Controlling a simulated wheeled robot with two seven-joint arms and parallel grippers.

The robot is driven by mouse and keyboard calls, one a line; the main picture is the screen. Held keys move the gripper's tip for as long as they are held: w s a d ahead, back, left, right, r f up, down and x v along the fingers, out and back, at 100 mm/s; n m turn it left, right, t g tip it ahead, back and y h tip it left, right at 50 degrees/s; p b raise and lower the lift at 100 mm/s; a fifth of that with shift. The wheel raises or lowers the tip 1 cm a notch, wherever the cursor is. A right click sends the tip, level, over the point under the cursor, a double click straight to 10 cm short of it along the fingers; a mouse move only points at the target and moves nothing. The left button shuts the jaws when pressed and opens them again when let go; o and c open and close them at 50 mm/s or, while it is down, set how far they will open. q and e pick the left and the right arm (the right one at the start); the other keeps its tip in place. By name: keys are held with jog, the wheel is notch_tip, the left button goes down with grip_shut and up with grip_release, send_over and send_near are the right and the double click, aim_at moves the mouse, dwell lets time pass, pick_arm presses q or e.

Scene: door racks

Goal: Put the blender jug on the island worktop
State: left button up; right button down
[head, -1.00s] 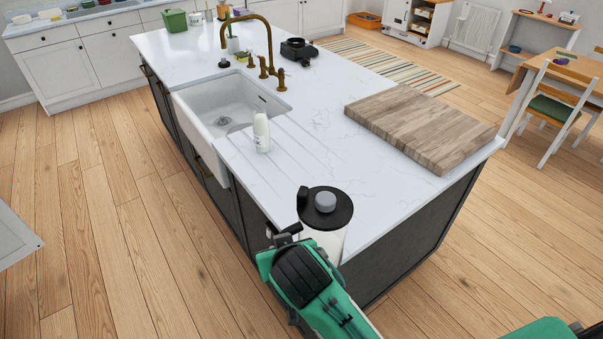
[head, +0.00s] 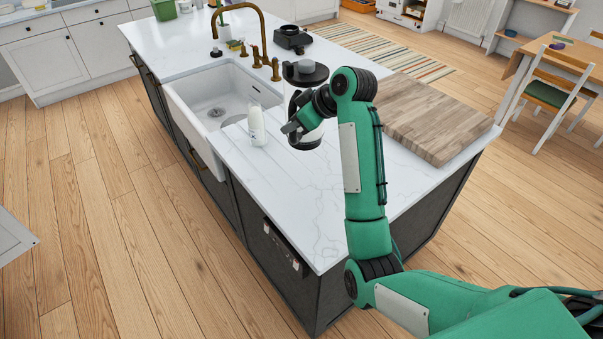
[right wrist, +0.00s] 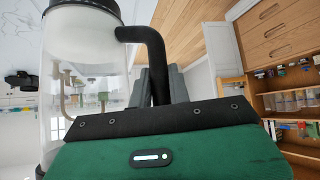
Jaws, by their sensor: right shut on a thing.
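The blender jug (head: 305,76), clear with a black lid and a grey cap, is upright over the island worktop (head: 318,201), between the milk bottle and the wooden board. I cannot tell whether its base touches the worktop. My right gripper (head: 292,129) is shut on its black handle. In the right wrist view the clear jug (right wrist: 88,75) fills the left side, with its black handle (right wrist: 156,62) running down between the grey fingers. My left gripper is not in view.
A white bottle (head: 257,126) stands just left of the jug, beside the sink (head: 205,100). A brass tap (head: 262,40) and a black appliance (head: 292,38) are behind. A wooden board (head: 440,120) lies at right. The near worktop is clear.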

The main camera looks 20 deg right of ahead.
aim_at(295, 105)
jog(key=shift+n+g+y, duration=0.4)
jog(key=shift+n, duration=0.5)
jog(key=r, duration=0.1)
jog(key=w+r, duration=0.1)
jog(key=d+r, duration=0.1)
jog(key=r, duration=0.1)
jog(key=shift+w, duration=0.25)
notch_tip(295, 105, down, 20)
jog(key=p, duration=0.7)
jog(key=c, duration=1.5)
grip_release()
jog(key=shift+o, duration=0.9)
jog(key=shift+s, duration=0.1)
